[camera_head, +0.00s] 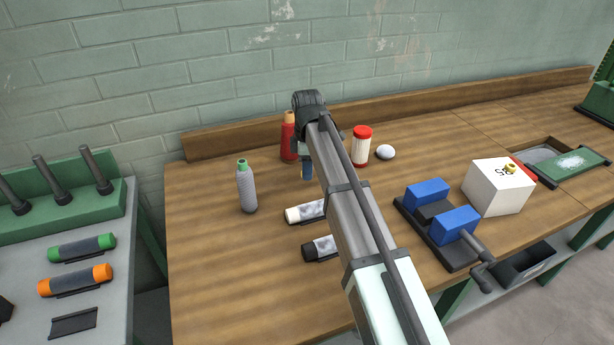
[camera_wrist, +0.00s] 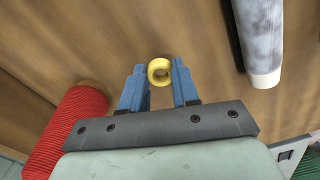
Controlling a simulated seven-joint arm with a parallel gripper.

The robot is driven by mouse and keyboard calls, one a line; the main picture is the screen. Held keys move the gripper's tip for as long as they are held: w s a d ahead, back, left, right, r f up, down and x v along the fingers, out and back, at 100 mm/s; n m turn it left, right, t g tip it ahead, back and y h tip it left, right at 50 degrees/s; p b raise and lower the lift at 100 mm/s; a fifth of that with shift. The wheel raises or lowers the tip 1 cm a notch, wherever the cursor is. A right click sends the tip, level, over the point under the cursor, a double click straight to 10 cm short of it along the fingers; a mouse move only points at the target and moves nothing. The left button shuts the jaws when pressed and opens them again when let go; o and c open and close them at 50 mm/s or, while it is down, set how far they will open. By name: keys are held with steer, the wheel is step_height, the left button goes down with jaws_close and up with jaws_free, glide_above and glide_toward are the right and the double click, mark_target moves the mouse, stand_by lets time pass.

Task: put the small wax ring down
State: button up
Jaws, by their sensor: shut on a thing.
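The small wax ring (camera_wrist: 160,71) is yellow and sits between the blue fingertips of my gripper (camera_wrist: 159,76) in the wrist view. My gripper is shut on it, with the wooden bench top beyond it. How far the ring is above the bench I cannot tell. In the head view my gripper (camera_head: 307,171) is over the back left of the wooden bench (camera_head: 215,265). There my arm hides part of the gripper, and the ring cannot be seen.
A red bobbin (camera_head: 289,142) stands close by the gripper, with a grey bottle-shaped bobbin (camera_head: 247,190) to the left. A red-capped container (camera_head: 361,148) and white ball (camera_head: 385,152) stand right. Two lying spools (camera_head: 303,213) are nearer. A blue-jawed vise (camera_head: 438,222) and white box (camera_head: 495,190) lie farther right.

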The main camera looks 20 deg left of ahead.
step_height(320, 180, up, 6)
steer(key=w+d+r+m, duration=0.2)
steer(key=w+d, duration=0.6)
steer(key=d, duration=0.5)
steer(key=m, duration=1.5)
glide_toward(498, 175)
steer(key=shift+f, duration=3.25)
steer(key=shift+f, duration=0.1)
